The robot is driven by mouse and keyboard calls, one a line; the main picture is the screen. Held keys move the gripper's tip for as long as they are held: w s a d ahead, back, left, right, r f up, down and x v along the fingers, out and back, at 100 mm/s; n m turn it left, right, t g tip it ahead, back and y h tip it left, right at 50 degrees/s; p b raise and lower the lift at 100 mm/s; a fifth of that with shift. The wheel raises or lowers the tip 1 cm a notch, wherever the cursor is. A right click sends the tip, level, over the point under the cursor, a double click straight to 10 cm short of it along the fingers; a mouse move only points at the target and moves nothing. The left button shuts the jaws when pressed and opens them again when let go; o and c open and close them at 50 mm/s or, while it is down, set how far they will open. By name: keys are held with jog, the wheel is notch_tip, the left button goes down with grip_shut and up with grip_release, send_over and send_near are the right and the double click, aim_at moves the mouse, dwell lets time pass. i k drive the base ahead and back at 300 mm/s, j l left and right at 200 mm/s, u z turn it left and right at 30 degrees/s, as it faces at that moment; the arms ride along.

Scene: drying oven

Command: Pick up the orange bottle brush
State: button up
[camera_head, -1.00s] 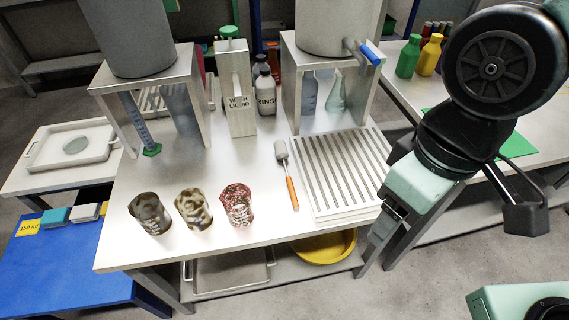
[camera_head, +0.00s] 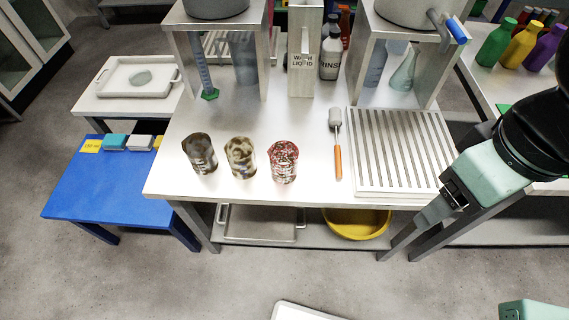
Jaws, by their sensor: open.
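The orange bottle brush (camera_head: 338,160) lies on the pale table. Its orange handle points toward the table's front edge and its grey head points to the back. It lies just left of the slatted drying rack. My gripper (camera_head: 426,219) is at the lower right, in front of the rack and the table's front edge, apart from the brush. It is open and I see nothing in it.
Several stained beakers stand left of the brush, the nearest a red-spotted one (camera_head: 283,162). The white slatted rack (camera_head: 352,185) is on its right. A wash-liquid box (camera_head: 301,75) stands behind. A yellow basin (camera_head: 357,224) sits on the lower shelf.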

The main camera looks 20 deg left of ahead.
aim_at(334, 113)
jog(key=z, duration=0.55)
jog(key=j+z, duration=0.4)
jog(key=k+j+z, duration=0.1)
jog(key=z, duration=0.35)
jog(key=k+j+z, duration=0.15)
jog(key=j+z, duration=0.25)
jog(key=k+j, duration=0.25)
jog(key=j, duration=0.2)
jog(key=k+j, duration=0.3)
jog(key=j, duration=0.15)
